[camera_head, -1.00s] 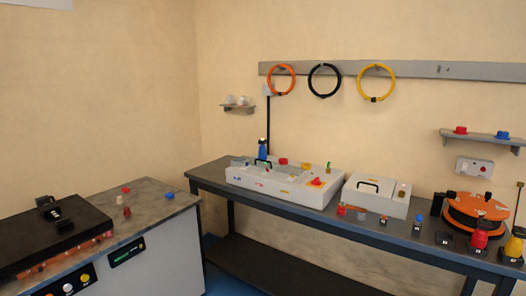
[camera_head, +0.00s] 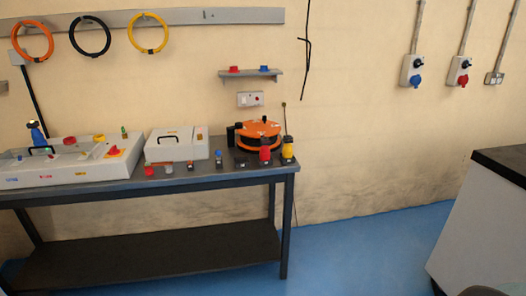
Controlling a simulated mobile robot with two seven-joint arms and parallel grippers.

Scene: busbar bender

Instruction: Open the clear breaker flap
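I cannot make out a clear breaker flap for certain. A small white wall box (camera_head: 250,99) with a dark switch and a red spot hangs above the bench, under a shelf; whether it has a clear cover is too small to tell. At the far right wall are a grey box with a blue socket (camera_head: 412,71), one with a red socket (camera_head: 459,71) and a small grey box (camera_head: 494,78). Neither of my grippers is in view.
A dark bench (camera_head: 150,187) along the wall carries a long white machine (camera_head: 40,173), a white lidded box (camera_head: 178,144), an orange reel (camera_head: 259,130) and several small items. A dark-topped cabinet (camera_head: 475,225) stands at the right. Blue floor (camera_head: 350,255) lies open between.

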